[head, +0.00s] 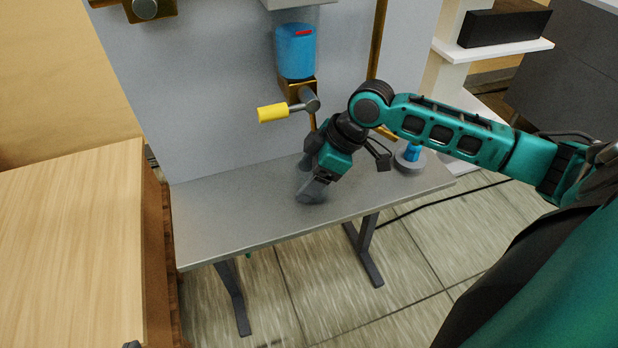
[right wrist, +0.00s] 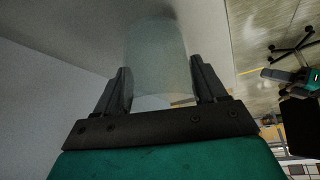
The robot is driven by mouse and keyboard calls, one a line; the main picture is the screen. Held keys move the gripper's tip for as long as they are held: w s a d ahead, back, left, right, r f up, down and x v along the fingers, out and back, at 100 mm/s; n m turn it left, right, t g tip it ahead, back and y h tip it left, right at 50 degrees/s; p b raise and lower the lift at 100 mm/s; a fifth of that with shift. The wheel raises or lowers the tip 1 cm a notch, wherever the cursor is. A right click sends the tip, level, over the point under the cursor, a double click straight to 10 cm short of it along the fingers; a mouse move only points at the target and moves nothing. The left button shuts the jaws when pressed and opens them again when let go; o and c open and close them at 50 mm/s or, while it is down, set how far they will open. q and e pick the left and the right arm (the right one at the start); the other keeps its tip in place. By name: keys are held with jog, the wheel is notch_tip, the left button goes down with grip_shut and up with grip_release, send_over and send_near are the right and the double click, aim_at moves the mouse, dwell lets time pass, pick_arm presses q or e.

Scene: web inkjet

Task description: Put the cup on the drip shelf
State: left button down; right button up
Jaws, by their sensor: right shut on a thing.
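My right gripper (head: 314,186) reaches down from the right, low over the grey shelf (head: 235,219) under the tank and tap. In the right wrist view, this gripper (right wrist: 162,88) is shut on a clear, see-through cup (right wrist: 157,52), with one finger on each side of it. In the head view the cup is mostly lost behind the gripper and against the grey surface. I cannot tell whether its bottom touches the shelf.
A blue-filled tank (head: 295,50) hangs on the grey panel above the shelf, with a yellow-handled tap (head: 273,112) below. A blue-topped item (head: 410,157) stands at the shelf's right end. A wooden cabinet (head: 72,240) is at the left. The shelf's left part is clear.

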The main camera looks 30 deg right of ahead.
jog(key=shift+f, duration=0.25)
jog(key=o, duration=1.1)
jog(key=shift+f, duration=0.1)
pick_arm(q)
jog(key=shift+f, duration=0.1)
jog(key=shift+s+a+r+p, duration=0.4)
jog(key=shift+r+p, duration=0.3)
jog(key=shift+p, duration=0.8)
pick_arm(e)
jog(key=shift+v, duration=6.1)
pick_arm(q)
jog(key=shift+w, duration=0.2)
pick_arm(e)
jog(key=shift+w, duration=0.1)
pick_arm(q)
jog(key=shift+r, duration=0.1)
